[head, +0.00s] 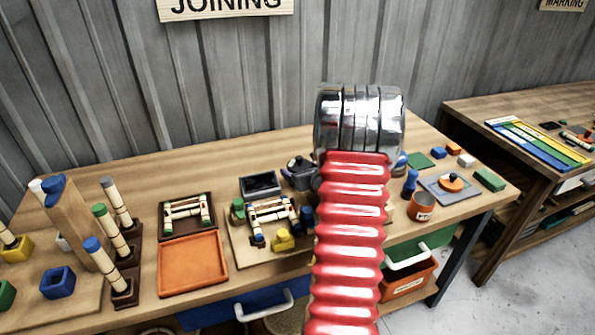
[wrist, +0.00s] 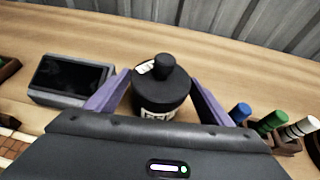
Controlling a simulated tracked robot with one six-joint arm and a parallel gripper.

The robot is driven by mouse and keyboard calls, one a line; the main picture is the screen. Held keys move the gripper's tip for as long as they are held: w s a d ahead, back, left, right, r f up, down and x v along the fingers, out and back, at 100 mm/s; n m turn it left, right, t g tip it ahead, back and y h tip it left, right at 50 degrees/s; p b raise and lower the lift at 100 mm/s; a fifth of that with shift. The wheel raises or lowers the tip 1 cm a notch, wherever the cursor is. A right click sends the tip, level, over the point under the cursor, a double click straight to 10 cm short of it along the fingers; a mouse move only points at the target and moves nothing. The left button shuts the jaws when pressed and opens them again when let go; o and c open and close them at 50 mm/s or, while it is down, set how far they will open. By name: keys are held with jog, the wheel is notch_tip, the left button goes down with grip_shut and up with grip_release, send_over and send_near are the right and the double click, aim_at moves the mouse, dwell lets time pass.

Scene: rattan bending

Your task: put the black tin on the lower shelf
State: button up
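The black tin (wrist: 161,92), a round dark container with a narrower black cap and a pale label, stands upright on the wooden bench in the wrist view. My gripper (wrist: 160,73) has its two purple fingers on either side of the tin. The fingers are spread, and a sliver of bench shows between the left finger and the tin; no firm contact is visible.
A grey box with a dark top (wrist: 72,78) stands left of the tin, also in the head view (head: 260,184). Coloured pegs in a brown holder (wrist: 283,142) stand at right. An orange tray (head: 192,264) lies on the bench; drawers or bins (head: 405,281) sit beneath.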

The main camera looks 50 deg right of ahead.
jog(key=shift+o, duration=0.8)
jog(key=shift+r, duration=0.1)
jog(key=v, duration=1.2)
